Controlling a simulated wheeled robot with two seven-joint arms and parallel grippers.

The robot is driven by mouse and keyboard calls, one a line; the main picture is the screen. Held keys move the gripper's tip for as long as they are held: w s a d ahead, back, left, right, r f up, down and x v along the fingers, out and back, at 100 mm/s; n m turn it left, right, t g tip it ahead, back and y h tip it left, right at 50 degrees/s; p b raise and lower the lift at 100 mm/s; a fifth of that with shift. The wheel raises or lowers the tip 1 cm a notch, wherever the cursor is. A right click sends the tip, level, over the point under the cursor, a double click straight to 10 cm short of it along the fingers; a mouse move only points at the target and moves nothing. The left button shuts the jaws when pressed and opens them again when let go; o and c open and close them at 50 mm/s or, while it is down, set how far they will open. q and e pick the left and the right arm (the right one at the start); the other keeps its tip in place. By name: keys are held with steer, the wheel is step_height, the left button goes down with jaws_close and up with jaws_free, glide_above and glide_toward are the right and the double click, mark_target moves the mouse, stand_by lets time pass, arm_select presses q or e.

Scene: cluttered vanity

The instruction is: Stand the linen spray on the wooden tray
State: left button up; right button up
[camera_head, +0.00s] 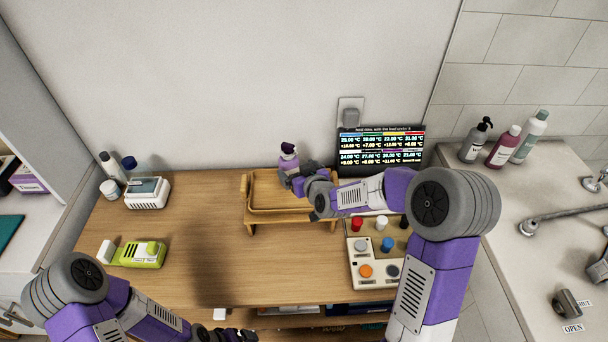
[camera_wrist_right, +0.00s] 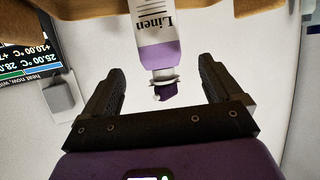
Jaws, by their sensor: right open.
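The linen spray (camera_head: 288,160) is a white and purple bottle with a dark purple top. It stands upright at the back right part of the wooden tray (camera_head: 272,223). The right wrist view, which is upside down, shows the bottle (camera_wrist_right: 156,40) with its "Linen" label and the tray's wood (camera_wrist_right: 262,9) beyond. My right gripper (camera_head: 291,176) is open beside the bottle. Its fingers are spread to either side of the bottle's top, with gaps on both sides. My arm hides the tray's right part. My left gripper (camera_head: 226,334) is low at the front edge; its jaws are unclear.
A control box with coloured knobs (camera_head: 374,280) and a display panel (camera_head: 381,148) are on the right. A white device (camera_head: 147,193), small bottles (camera_head: 110,165) and a green device (camera_head: 140,254) are on the left. The wood between the green device and tray is clear.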

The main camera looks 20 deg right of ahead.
steer(key=shift+v, duration=2.2)
